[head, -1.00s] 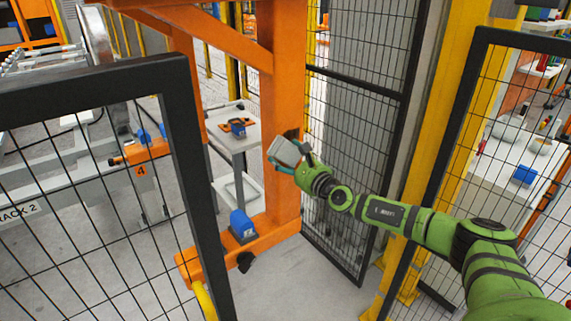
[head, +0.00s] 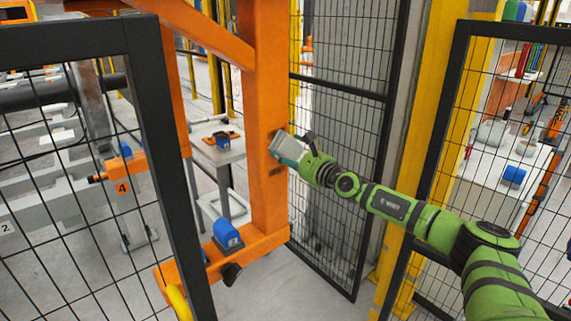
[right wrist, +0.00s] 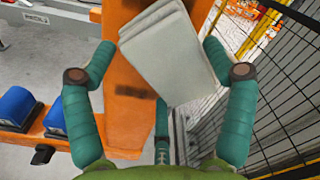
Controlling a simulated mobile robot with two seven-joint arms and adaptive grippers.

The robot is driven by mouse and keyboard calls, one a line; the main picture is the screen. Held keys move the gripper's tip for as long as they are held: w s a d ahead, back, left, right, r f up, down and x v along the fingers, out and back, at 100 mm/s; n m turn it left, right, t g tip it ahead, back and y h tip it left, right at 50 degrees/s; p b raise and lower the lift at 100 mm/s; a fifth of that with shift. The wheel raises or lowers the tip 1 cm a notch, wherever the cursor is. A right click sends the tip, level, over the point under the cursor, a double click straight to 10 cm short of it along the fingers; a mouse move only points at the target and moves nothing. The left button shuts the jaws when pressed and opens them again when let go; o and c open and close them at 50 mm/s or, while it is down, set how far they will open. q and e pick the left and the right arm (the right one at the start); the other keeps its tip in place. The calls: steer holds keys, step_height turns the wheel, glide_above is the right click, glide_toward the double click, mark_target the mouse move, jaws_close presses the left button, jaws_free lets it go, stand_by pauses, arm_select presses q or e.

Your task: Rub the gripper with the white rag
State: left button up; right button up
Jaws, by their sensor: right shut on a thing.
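The white rag (head: 287,148) is a folded, pale grey-white pad in my right gripper (head: 296,155). In the right wrist view the rag (right wrist: 167,50) sits tilted between the teal fingers of the gripper (right wrist: 172,72), in front of the orange post. My right gripper is shut on it. In the head view the rag overlaps the right edge of the post; I cannot tell whether it touches. My left gripper is not in view, and no other gripper shows clearly.
The orange gantry post (head: 265,100) stands on an orange foot with a blue motor (head: 228,234). A dark mesh panel (head: 345,150) is right of my gripper. Another mesh gate (head: 165,130) is at left. A grey cart (head: 228,155) stands behind. Grey floor is open between.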

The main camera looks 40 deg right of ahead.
mark_target(281, 146)
steer(key=shift+d+f+b, duration=0.15)
steer(key=shift+d+b, duration=0.4)
steer(key=shift+d, duration=0.15)
step_height(281, 146, up, 3)
steer(key=p, duration=0.3)
steer(key=a+p, duration=0.3)
steer(key=p, duration=0.2)
steer(key=shift+a+r, duration=0.15)
steer(key=shift+r, duration=0.05)
steer(key=shift+s+a+f+p, duration=0.1)
steer(key=shift+a+f+p, duration=0.05)
steer(key=shift+a+p, duration=0.35)
steer(key=a+p, duration=0.1)
steer(key=p, duration=0.1)
steer(key=shift+s+a+p, duration=0.1)
steer(key=shift+a+p, duration=0.25)
steer(key=shift+p, duration=0.05)
steer(key=shift+a+p, duration=0.9)
steer(key=shift+p, duration=0.15)
steer(key=shift+s+a+f, duration=0.1)
steer(key=shift+a, duration=0.1)
